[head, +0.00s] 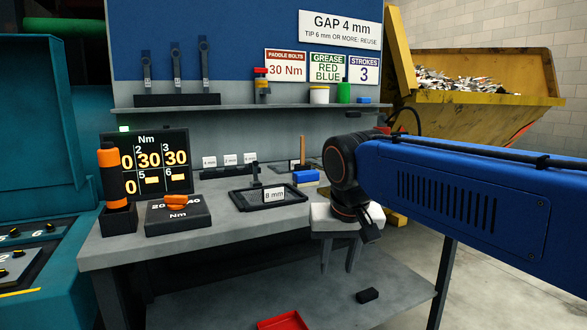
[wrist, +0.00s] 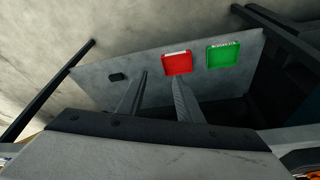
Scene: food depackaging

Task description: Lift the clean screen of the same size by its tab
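A dark framed screen (head: 240,203) lies flat on the grey bench, with a white "8 mm" label and an upright dark tab (head: 256,175) at its back edge. Behind it, several small white labels (head: 230,159) stand in a row at a dark rack; their print is too small to read. My gripper (head: 338,268) hangs fingers down off the bench's front right edge, to the right of the screen and apart from it. In the wrist view, its two fingers (wrist: 160,78) are apart with nothing between them. No screen shows in the wrist view.
The lower shelf (head: 240,299) holds a red tray (wrist: 177,64), a green tray (wrist: 223,54) and a black block (head: 367,296). On the bench stand a torque display (head: 150,185), an orange-handled tool (head: 110,175) and a blue block (head: 305,176). A yellow skip (head: 470,110) stands back right.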

